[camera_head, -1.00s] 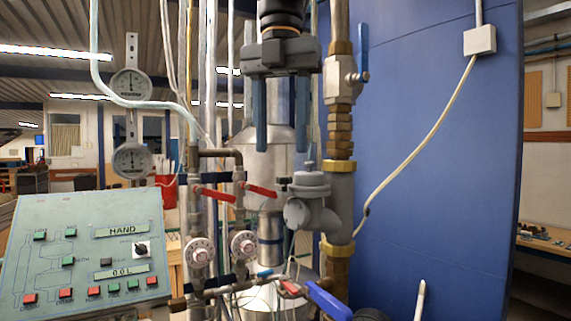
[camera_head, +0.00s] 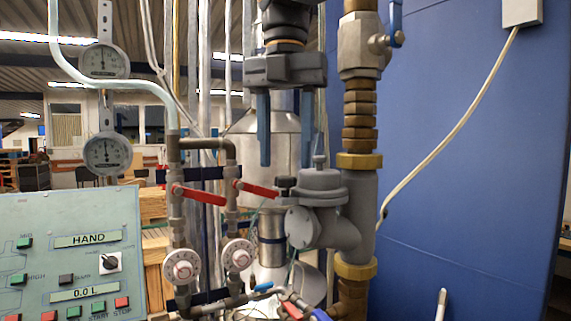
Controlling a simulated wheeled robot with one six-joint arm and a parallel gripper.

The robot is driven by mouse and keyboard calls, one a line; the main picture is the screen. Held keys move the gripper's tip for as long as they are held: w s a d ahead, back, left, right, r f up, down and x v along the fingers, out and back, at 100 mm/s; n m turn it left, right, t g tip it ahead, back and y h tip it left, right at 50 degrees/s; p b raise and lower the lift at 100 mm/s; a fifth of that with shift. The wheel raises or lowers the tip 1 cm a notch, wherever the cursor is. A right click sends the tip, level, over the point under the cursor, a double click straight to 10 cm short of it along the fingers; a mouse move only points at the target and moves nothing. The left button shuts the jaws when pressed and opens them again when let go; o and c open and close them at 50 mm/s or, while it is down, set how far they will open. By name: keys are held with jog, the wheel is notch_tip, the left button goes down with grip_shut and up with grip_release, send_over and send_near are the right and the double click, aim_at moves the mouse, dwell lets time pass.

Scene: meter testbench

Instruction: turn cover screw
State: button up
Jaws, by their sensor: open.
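A grey round-capped fitting (camera_head: 320,210) sits on the thick vertical pipe (camera_head: 357,225) right of centre. It has a domed cover (camera_head: 320,181) with a small upright stem (camera_head: 319,161) on top and a small dark knob (camera_head: 286,186) at its left. I cannot tell which of these is the cover screw. My gripper (camera_head: 286,156) points down with its two blue-grey fingers apart and nothing between them. In the picture its fingertips are just above the dark knob and left of the stem; I cannot tell the depth gap.
Two red-handled valves (camera_head: 201,195) with dials (camera_head: 181,266) stand left of the fitting. A control panel (camera_head: 70,215) reading HAND and 0.0 L is at lower left. A blue-handled valve (camera_head: 364,45) is above right. A broad blue wall (camera_head: 470,170) lies to the right.

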aim_at(286, 186)
jog(key=shift+f, duration=1.35)
jog(key=c, duration=1.1)
jog(key=shift+o, duration=0.2)
